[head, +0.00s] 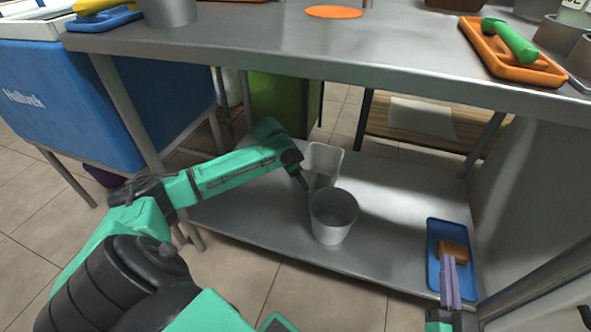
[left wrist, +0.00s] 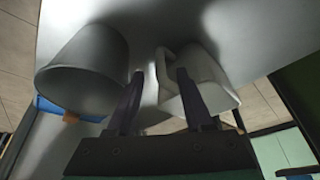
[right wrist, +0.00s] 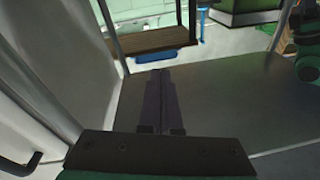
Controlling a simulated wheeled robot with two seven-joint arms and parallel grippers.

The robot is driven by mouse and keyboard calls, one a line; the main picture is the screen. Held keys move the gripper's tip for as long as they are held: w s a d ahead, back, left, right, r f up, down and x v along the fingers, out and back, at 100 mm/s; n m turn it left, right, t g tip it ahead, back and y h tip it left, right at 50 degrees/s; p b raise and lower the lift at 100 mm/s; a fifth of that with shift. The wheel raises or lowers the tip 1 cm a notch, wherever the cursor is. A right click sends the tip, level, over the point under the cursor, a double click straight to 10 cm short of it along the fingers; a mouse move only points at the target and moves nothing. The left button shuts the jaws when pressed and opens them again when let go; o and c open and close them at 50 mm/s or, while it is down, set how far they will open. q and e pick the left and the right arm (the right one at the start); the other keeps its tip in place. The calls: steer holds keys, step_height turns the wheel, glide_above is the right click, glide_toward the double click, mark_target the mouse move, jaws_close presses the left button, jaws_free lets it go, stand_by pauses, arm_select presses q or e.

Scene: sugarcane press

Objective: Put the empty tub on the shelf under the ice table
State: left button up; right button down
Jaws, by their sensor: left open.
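A grey round tub (head: 333,217) stands upright on the lower metal shelf (head: 400,200) under the table, and looks empty in the head view. A pale squarish jug-like container (head: 324,160) stands just behind it. My left gripper (head: 304,184) is low over the shelf beside both. In the left wrist view its open fingers (left wrist: 160,90) have the round tub (left wrist: 85,72) to their left. The pale container (left wrist: 205,88), with a handle-like edge, lies between and behind them. Nothing is clearly gripped. My right gripper (head: 450,268) is shut and empty, its fingers together in the right wrist view (right wrist: 160,95).
A blue tray (head: 434,240) with an orange item (head: 453,248) lies on the shelf's right side, by my right gripper. The tabletop (head: 300,45) overhangs the shelf. Table legs and a blue box (head: 60,100) bound the left. The shelf's middle right is clear.

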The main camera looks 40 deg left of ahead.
arm_select(q)
steer(key=p+v, duration=0.2)
steer(key=v, duration=0.2)
arm_select(e)
steer(key=s+f+g, duration=0.5)
steer(key=s+f, duration=0.5)
steer(key=f, duration=0.5)
steer(key=shift+s+a+m+g+h, duration=0.35)
steer(key=shift+a+m+g+h, duration=0.05)
steer(key=shift+a, duration=0.05)
